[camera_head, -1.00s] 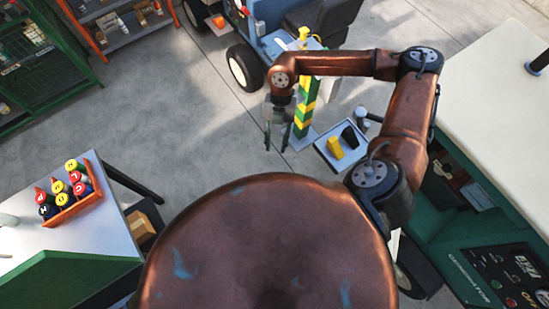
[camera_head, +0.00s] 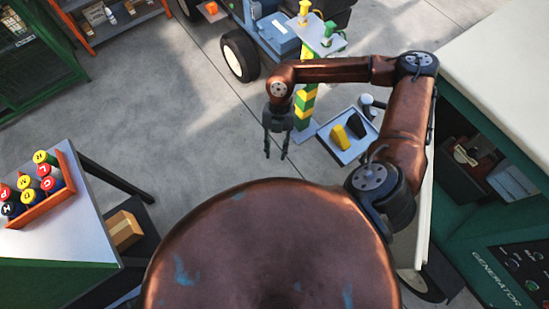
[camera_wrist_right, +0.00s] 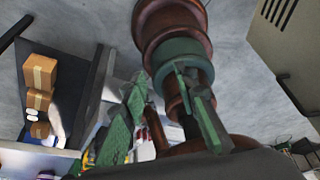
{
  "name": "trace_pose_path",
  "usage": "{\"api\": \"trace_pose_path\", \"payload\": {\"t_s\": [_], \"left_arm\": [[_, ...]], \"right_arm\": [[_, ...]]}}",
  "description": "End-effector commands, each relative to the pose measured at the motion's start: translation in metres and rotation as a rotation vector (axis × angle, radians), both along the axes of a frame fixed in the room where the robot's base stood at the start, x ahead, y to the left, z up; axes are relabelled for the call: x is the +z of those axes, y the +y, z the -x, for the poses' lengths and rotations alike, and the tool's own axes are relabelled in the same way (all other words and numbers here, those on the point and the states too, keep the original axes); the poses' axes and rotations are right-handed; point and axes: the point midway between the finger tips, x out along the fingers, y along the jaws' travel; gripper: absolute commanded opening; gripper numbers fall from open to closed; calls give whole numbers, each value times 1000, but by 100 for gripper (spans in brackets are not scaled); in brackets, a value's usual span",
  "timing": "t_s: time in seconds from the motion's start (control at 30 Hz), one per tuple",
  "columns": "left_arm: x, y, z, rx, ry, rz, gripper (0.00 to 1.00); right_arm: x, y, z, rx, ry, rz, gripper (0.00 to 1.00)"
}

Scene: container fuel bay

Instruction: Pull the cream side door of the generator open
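The generator (camera_head: 495,268) is at the right of the head view, a green body with its name on a dark panel. A cream panel (camera_head: 424,215), which looks like the side door, stands nearly edge-on at its left side. Its lower part is partly hidden by my arm and body. In the wrist view, a cream panel with dark vent slots (camera_wrist_right: 284,35) is at the upper right. I cannot tell how far the door is open. My right gripper (camera_head: 275,156) is open and empty, pointing down over the floor, well left of the generator. My left gripper is not in view.
A tray with yellow and black items (camera_head: 347,136) is right of my gripper, by a yellow-green post (camera_head: 305,104). A blue vehicle (camera_head: 275,35) stands behind. A bench with a bottle rack (camera_head: 50,205) is at left.

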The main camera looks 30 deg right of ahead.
Motion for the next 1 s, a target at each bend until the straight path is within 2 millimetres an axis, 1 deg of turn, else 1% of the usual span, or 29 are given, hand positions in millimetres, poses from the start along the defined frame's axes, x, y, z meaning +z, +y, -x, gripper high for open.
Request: {"api": "trace_pose_path", "payload": {"t_s": [0.2, 0.4, 0.53, 0.77, 1.0], "left_arm": [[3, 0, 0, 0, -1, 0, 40], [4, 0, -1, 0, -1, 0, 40], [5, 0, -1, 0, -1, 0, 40], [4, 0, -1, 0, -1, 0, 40], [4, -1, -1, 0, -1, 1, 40]], "right_arm": [[-32, 9, 12, 1, 4, -1, 27], [-54, 15, 19, -1, 3, -1, 27], [-59, 16, 20, -2, 2, -1, 27], [-60, 16, 20, -1, 1, 0, 27], [-60, 16, 20, -1, 1, 0, 12]]}}
